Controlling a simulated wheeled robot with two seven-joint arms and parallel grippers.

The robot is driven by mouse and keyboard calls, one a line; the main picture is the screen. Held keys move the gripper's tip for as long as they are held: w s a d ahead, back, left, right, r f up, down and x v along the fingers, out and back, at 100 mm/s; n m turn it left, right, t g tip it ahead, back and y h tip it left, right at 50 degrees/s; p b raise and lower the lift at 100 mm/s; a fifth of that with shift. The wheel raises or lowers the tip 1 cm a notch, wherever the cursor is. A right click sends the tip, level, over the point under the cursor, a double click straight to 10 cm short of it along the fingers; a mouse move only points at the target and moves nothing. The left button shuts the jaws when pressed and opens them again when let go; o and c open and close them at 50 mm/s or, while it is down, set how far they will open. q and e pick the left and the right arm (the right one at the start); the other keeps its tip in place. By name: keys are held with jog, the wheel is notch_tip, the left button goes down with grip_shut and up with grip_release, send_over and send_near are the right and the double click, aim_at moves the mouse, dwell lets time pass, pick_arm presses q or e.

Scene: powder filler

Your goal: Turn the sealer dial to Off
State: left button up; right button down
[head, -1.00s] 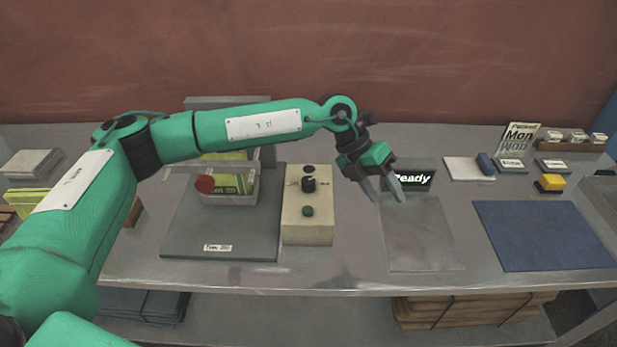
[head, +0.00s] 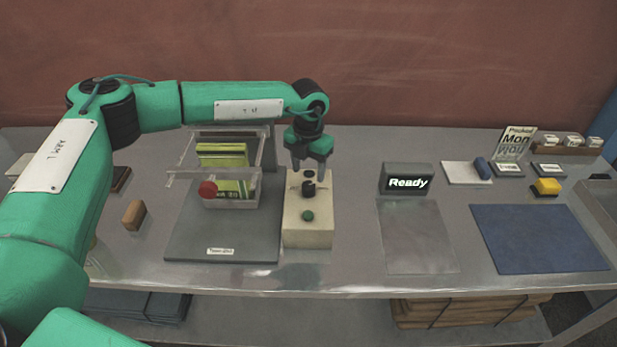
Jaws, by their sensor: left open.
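A beige control box (head: 307,232) stands in the middle of the table. It carries a black dial (head: 309,189) near its top and a green button (head: 308,216) below it. The dial's lettering is too small to read. My left gripper (head: 309,166) is open and points down over the back end of the box, just behind and above the dial. I cannot tell whether its fingers touch anything. My right gripper is not in view.
Left of the box, a clear container (head: 228,204) with green packets and a red knob (head: 208,189) sits on a grey plate (head: 190,247). A "Ready" display (head: 406,180), a grey mat (head: 415,245) and a blue mat (head: 540,238) lie to the right. A brown block (head: 134,214) lies left.

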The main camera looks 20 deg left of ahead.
aim_at(309, 185)
pick_arm(q)
jog(key=shift+f+p, duration=0.7)
jog(key=shift+f, duration=2.05)
jog(key=c, duration=1)
